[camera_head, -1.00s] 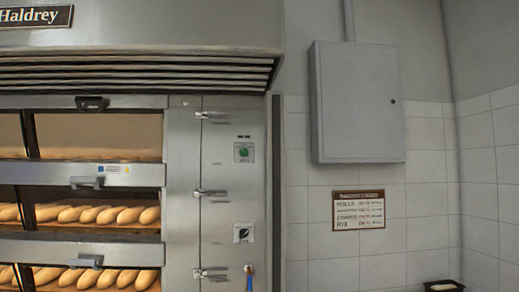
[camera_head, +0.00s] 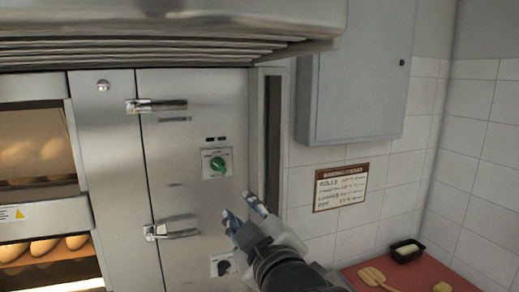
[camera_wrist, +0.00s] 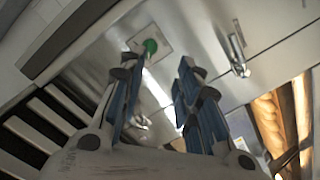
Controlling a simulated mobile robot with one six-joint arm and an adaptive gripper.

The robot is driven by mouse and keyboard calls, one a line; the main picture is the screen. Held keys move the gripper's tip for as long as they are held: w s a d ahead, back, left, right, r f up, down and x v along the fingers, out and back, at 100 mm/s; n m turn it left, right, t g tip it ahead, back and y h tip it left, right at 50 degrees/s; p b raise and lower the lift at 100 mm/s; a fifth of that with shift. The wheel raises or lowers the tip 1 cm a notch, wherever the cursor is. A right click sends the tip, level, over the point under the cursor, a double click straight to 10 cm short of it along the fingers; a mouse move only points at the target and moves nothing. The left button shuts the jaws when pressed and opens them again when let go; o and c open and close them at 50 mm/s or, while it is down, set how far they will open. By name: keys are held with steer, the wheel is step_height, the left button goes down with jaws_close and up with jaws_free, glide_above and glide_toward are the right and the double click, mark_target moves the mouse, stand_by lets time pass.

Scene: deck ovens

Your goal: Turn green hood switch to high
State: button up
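The green hood switch (camera_head: 217,164) is a round green knob on a small white plate, on the steel oven side panel (camera_head: 192,110). Its pointer detail is too small to read. It also shows in the wrist view (camera_wrist: 151,46), beyond and between my fingertips. My gripper (camera_head: 240,206) is below and right of the switch in the head view, apart from it. In the wrist view my gripper (camera_wrist: 157,68) has its two blue-padded fingers spread, with nothing between them.
Door handles (camera_head: 156,106) stick out at left. The slatted hood (camera_head: 150,50) overhangs above. A grey wall box (camera_head: 355,80) and a red counter (camera_head: 410,278) are at right.

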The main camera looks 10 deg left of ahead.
step_height(320, 180, up, 3)
steer(key=a+y, duration=0.1)
steer(key=p, duration=0.5)
glide_toward(218, 166)
steer(key=shift+n, duration=0.4)
steer(key=x, duration=0.8)
steer(key=shift+w+a, duration=0.1)
steer(key=shift+w, duration=0.1)
steer(key=shift+c, duration=0.2)
jaws_close()
